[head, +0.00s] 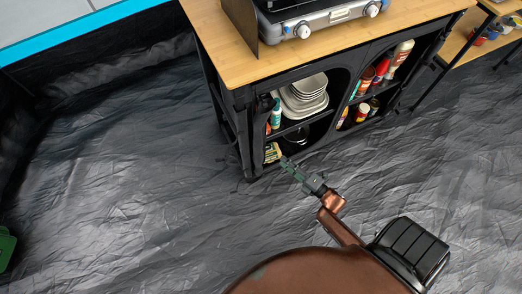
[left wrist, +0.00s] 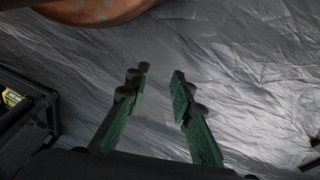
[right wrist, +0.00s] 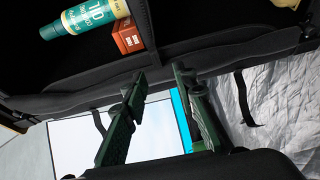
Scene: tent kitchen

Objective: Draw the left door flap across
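The cupboard's left compartment (head: 285,118) stands open in the head view, with plates and bottles showing. A dark band along its left edge (head: 246,145) looks like the gathered left door flap; black on black, its outline is hard to tell. In the right wrist view a long dark fabric band (right wrist: 225,59) with hanging straps (right wrist: 244,100) crosses behind the fingers. My right gripper (head: 286,162) is at the compartment's lower front; its fingers (right wrist: 159,76) are apart and empty. My left gripper (left wrist: 160,76) is open and empty over the floor.
A camp stove (head: 320,12) sits on the wooden cupboard top (head: 225,58). The right compartment (head: 372,92) holds bottles. A teal bottle (right wrist: 90,15) and orange box (right wrist: 127,36) lie close to my right fingers. Crinkled dark floor (head: 120,170) is clear at left.

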